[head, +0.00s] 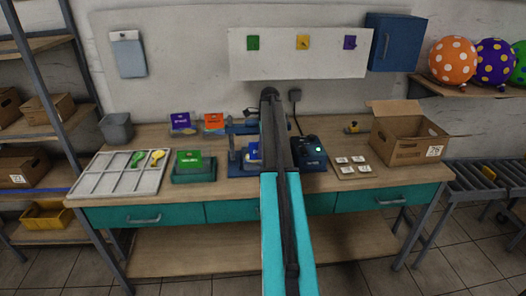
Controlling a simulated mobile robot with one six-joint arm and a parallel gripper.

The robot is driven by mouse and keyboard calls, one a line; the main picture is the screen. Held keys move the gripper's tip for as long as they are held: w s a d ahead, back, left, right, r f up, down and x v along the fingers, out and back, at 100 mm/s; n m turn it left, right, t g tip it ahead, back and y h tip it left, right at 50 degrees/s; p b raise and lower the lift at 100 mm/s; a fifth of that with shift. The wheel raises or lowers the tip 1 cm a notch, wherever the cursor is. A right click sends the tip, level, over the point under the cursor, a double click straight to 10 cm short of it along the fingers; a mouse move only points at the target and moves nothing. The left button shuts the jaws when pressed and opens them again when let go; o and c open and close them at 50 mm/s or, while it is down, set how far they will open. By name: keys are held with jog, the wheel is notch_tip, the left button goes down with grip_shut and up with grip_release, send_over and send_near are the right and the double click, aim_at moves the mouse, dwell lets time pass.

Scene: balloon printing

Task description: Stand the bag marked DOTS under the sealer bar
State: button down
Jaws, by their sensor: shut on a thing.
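My arm reaches away over the middle of the table, and my gripper is hidden behind its links, so its jaws do not show. A blue bag (254,151) shows partly at the left edge of my arm, by a blue upright of what looks like the sealer (234,157); the arm covers its right part. I cannot tell whether it is held or standing. A purple bag (180,121) and an orange bag (214,122) stand at the back left. A green bag (189,158) stands in a dark green holder. The bag lettering is too small to read, so DOTS cannot be picked out.
A white divided tray (85,183) with a green and a yellow balloon lies at left, a grey bin (116,128) behind it. A black device (309,153) sits right of my arm, then small white cards (350,160) and an open carton (400,150). The table's front right is clear.

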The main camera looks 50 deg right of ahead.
jog(key=shift+w+d, duration=0.2)
dwell(0.3)
jog(key=c, duration=1.8)
grip_release()
jog(key=shift+o, duration=0.2)
jog(key=shift+r, duration=0.1)
notch_tip(320, 180, up, 7)
jog(key=s+a+p, duration=0.2)
jog(key=p, duration=0.2)
jog(key=shift+s, duration=0.15)
jog(key=shift+s, duration=0.15)
